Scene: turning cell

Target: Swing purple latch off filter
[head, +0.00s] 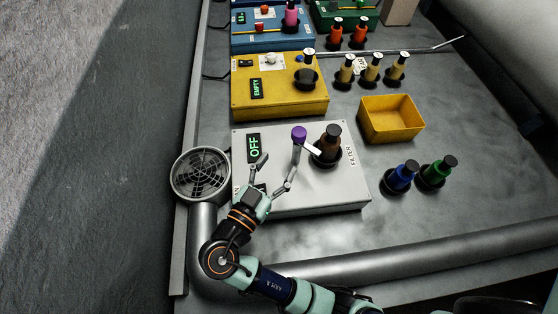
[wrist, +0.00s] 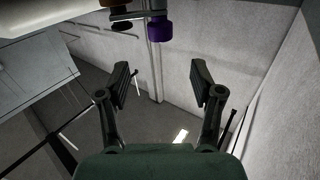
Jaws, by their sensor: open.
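The purple latch knob (head: 299,134) tops a post on the white box (head: 310,200) marked OFF and FILTER. A pale latch arm (head: 311,150) reaches from near the knob to the brown filter bottle (head: 331,138), which stands upright in a black ring on the box. My gripper (head: 278,171) is over the box, left of and in front of the post. In the wrist view the gripper (wrist: 165,82) is open and empty.
A round fan vent (head: 201,173) stands left of the box. A yellow box (head: 280,98) marked EMPTY is behind it. A yellow bin (head: 391,120), a blue bottle (head: 400,177) and a green bottle (head: 437,172) are to the right. A thick pipe (head: 420,250) runs along the front.

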